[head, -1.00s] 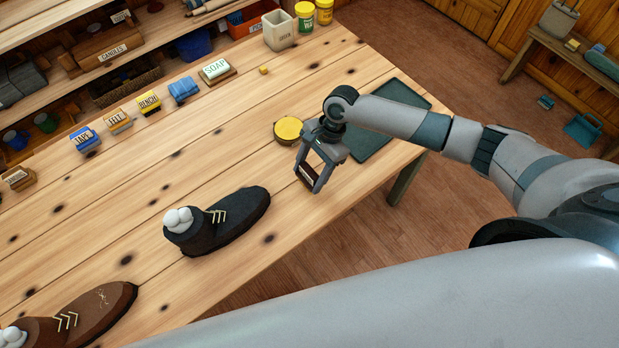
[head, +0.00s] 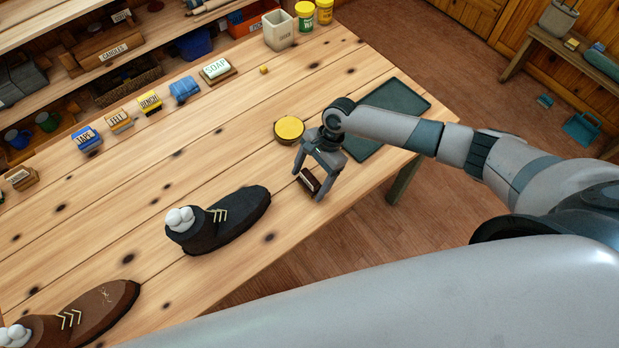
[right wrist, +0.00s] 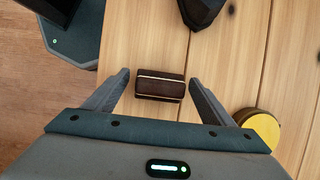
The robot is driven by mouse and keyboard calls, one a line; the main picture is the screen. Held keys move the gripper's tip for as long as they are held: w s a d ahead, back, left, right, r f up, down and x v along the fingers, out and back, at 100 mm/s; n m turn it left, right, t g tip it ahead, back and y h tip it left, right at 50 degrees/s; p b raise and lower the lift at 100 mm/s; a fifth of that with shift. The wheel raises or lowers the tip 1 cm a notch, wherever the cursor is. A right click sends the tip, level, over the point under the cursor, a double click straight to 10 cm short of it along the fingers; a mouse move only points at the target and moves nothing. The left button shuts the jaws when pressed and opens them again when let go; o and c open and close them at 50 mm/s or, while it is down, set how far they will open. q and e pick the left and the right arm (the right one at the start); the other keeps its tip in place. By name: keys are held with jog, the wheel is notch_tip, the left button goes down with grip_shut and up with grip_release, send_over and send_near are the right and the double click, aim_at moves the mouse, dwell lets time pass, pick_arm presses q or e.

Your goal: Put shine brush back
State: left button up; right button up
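The shine brush appears to be a small dark brown block with pale stripes (right wrist: 160,84), lying on the bench near its front edge. It also shows in the head view (head: 308,181). My right gripper (head: 309,184) is above the bench with its fingers open on both sides of the block. In the right wrist view the right gripper (right wrist: 160,88) has a visible gap between each finger and the block. My left gripper is not in view.
A round yellow-topped tin (head: 289,129) and a dark green mat (head: 392,112) lie near my right gripper. A black shoe (head: 225,222) and a brown shoe (head: 90,310) stand to the left. Labelled items, including soap (head: 215,69), line the back. The bench's middle is clear.

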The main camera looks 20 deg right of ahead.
jog(key=b+v, duration=0.3)
jog(key=v, duration=0.9)
jog(key=shift+r, duration=0.2)
